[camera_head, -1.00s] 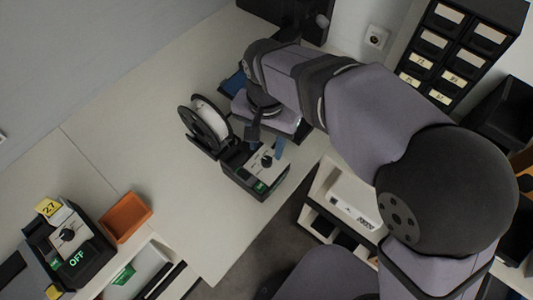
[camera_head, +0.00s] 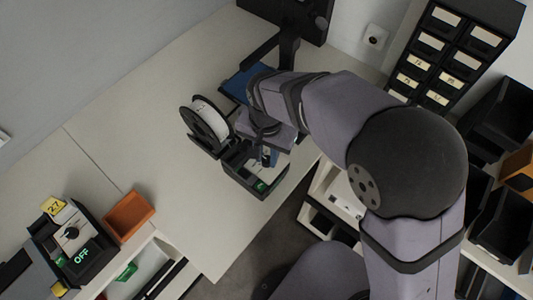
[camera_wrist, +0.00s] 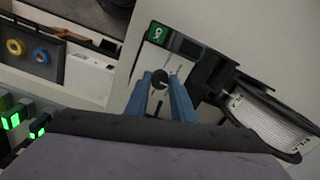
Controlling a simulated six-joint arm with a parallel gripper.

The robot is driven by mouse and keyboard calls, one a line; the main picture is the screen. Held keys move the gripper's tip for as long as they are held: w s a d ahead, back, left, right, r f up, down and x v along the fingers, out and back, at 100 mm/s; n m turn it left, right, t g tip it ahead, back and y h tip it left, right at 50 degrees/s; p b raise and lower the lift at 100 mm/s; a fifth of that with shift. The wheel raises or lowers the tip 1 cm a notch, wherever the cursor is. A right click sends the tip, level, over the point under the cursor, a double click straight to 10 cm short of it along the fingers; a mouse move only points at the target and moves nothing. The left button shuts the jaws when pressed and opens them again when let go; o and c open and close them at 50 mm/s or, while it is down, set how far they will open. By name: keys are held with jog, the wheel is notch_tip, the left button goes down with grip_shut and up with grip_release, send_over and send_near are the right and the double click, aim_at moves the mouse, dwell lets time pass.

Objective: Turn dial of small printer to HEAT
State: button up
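In the wrist view the black round dial (camera_wrist: 160,79) appears between the two blue fingertips of my gripper (camera_wrist: 160,76). The fingers are apart; I cannot tell whether they touch the dial. A green display (camera_wrist: 157,33) glows beyond the dial, its word too small to read surely.
A second dialled device (camera_head: 72,238) reading OFF, with a yellow 27 tag (camera_head: 54,205), stands at the lower left beside an orange tray (camera_head: 128,215). A blue item (camera_head: 240,82) lies behind my gripper. Drawers (camera_head: 440,60) stand at the upper right. The table's left middle is clear.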

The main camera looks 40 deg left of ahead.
aim_at(267, 159)
jog(key=shift+n, duration=0.3)
grip_shut()
jog(key=n, duration=0.4)
jog(key=shift+p, duration=0.3)
jog(key=shift+n, duration=2.1)
jog(key=o, duration=1)
grip_release()
jog(key=shift+r+b, duration=0.95)
jog(key=shift+r, duration=2.8)
